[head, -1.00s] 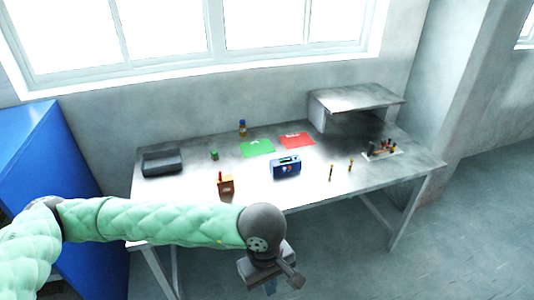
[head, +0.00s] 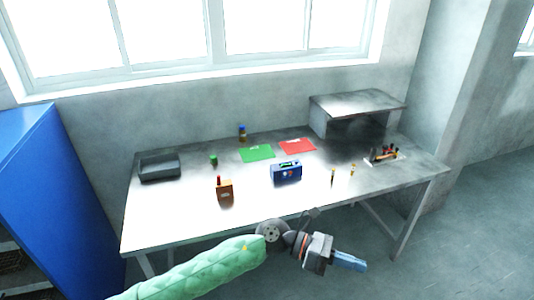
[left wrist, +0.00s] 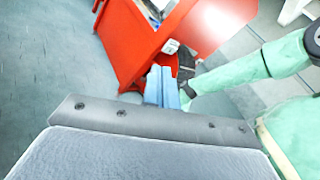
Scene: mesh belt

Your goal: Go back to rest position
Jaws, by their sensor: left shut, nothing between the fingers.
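My left gripper (head: 350,262) is in front of the metal table (head: 160,225), below its front edge, with its blue fingers pointing right. In the left wrist view its blue fingers (left wrist: 162,88) are together with nothing between them. My left arm, in a green quilted sleeve, comes in from the bottom left of the head view. My right gripper does not show clearly in either view.
The table holds a dark tray (head: 159,168), a green sheet (head: 257,153), a red sheet (head: 297,147), a blue box (head: 286,173), an orange-brown box (head: 225,190) and a tool rack (head: 386,156). A blue cabinet (head: 50,200) stands left. Floor is clear at right.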

